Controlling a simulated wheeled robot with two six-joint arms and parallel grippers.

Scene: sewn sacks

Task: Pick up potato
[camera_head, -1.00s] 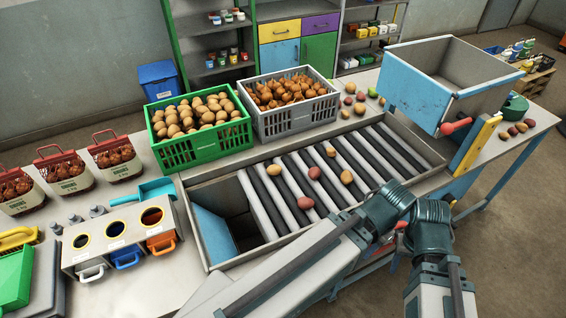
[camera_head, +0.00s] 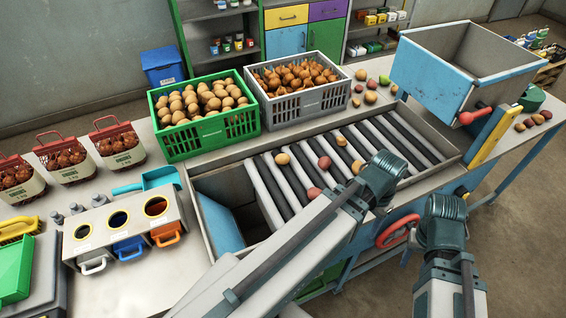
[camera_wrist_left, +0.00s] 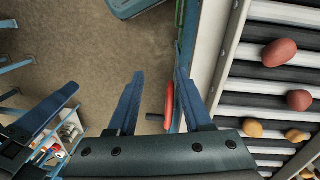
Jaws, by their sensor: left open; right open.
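Several potatoes lie loose on the roller conveyor: a yellow one (camera_head: 282,159), a red one (camera_head: 324,162), a lower red one (camera_head: 314,193), a yellow one (camera_head: 341,140) and another yellow one (camera_head: 357,166) beside my left wrist. My left gripper (camera_head: 386,178) is over the conveyor's near edge; its fingers are hidden in the head view. In the left wrist view its fingers (camera_wrist_left: 158,82) are open and empty, over the floor and a red handwheel; red potatoes (camera_wrist_left: 280,52) lie to their right. My right gripper (camera_head: 442,212) is off the table's near side, its fingers hidden.
A green crate of potatoes (camera_head: 209,132) and a grey crate of onions (camera_head: 307,108) stand behind the conveyor. A blue-grey hopper (camera_head: 428,75) stands at the right. The red handwheel (camera_head: 397,231) sits at the near edge.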

